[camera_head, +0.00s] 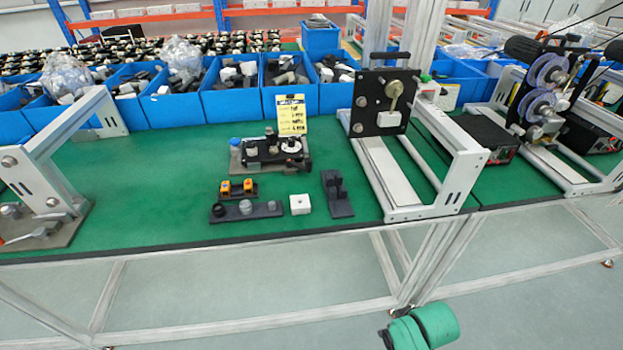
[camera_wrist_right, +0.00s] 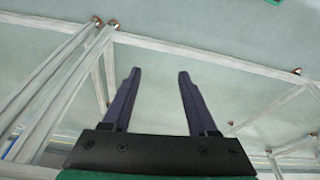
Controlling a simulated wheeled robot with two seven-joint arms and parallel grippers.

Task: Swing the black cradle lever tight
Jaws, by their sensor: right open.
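A fixture (camera_head: 270,153) with a grey base, black body, round white dial and upright knob sits mid-table. A blue knob stands at its left end, and a yellow label card (camera_head: 291,115) stands behind it. A black upright bracket (camera_head: 338,195) stands to its front right. I cannot tell which black part is the cradle lever. My right gripper (camera_wrist_right: 157,73) is open and empty in the right wrist view, with bare floor and table frame beyond its fingers. My right arm's green part shows low in the head view, in front of the table. My left gripper is not in view.
In front of the fixture lie a small stand with orange pieces (camera_head: 238,188), a dark strip with round knobs (camera_head: 245,210) and a white block (camera_head: 300,204). Metal frames stand left and right (camera_head: 465,160). Blue bins (camera_head: 230,106) line the back. Green table at left centre is clear.

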